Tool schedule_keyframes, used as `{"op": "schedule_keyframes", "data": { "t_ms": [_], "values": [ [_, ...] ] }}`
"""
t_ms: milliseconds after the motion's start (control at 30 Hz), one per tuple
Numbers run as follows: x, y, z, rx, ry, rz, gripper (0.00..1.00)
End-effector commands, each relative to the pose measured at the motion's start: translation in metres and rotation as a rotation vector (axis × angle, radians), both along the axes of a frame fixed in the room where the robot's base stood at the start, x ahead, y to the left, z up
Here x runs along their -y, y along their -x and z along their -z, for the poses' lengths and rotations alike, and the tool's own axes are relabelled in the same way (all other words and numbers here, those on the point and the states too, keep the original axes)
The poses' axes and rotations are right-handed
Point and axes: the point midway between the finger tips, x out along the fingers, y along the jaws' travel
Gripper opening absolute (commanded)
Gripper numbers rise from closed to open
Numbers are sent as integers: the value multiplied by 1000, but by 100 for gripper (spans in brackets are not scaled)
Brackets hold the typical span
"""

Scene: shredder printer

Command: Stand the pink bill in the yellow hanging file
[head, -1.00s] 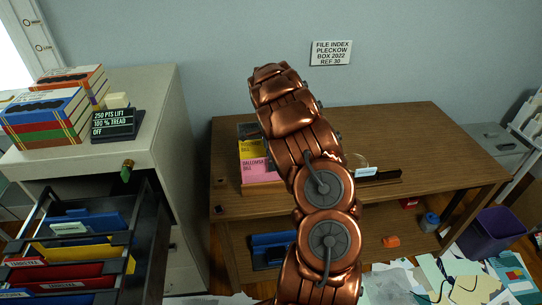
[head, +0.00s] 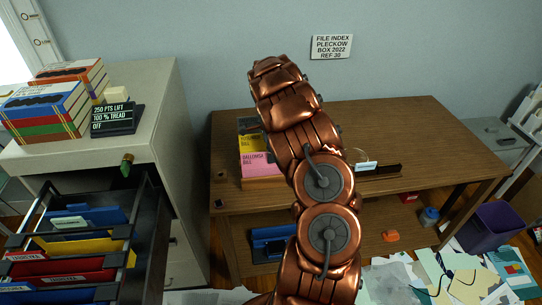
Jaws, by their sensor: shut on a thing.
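The pink bill (head: 260,164) stands in a wooden rack on the brown desk, with a yellow bill (head: 250,143) behind it. My copper arm covers the right side of both bills. The yellow hanging file (head: 92,245) hangs in the open cabinet drawer at the lower left, between a blue file (head: 88,216) and a red file (head: 62,271). My arm rises in front of the desk and bends away at the top. My gripper is hidden behind it, so its place relative to the pink bill does not show.
The beige cabinet (head: 165,100) carries stacked books (head: 45,110) and a black sign (head: 114,120). The desk (head: 430,135) is clear at its right. Papers (head: 440,280) litter the floor near a purple bin (head: 492,226).

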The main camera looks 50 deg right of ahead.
Motion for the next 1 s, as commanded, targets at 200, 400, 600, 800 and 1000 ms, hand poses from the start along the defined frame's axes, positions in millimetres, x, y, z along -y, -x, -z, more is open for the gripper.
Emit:
{"op": "schedule_keyframes", "data": {
  "t_ms": [200, 400, 600, 800, 1000],
  "values": [
    [0, 0, -5, 0, 0, 0, 0],
    [-1, 0, -12, -1, -1, -1, 0],
    [0, 0, -18, 0, 0, -1, 0],
    [0, 0, -19, 0, 0, 0, 0],
    [0, 0, -21, 1, 1, 0, 0]
  ]
}}
